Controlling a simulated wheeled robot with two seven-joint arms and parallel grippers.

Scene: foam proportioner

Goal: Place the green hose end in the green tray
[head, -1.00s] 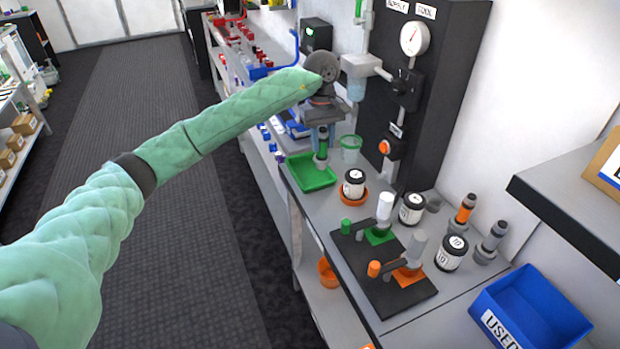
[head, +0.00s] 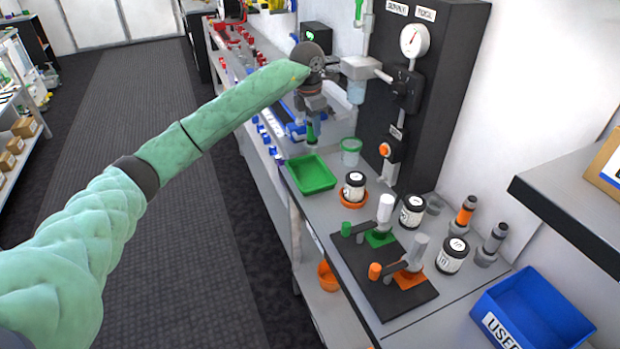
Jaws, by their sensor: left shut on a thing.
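The green tray (head: 312,187) lies on the left part of the bench and looks empty. My left gripper (head: 312,119) is shut on the green hose end (head: 312,133), which hangs roughly upright below it. In the head view the hose end shows just beyond the tray's far edge; its exact height above the bench is hard to tell. The gripper's fingers are small and partly hidden. My right gripper is not in view.
A clear green-rimmed cup (head: 350,152) stands right of the tray. A jar (head: 354,186) in an orange ring stands nearer. A black board (head: 385,275) carries green and orange fittings. A black panel (head: 428,110) with a gauge rises behind. A blue bin (head: 530,310) is front right.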

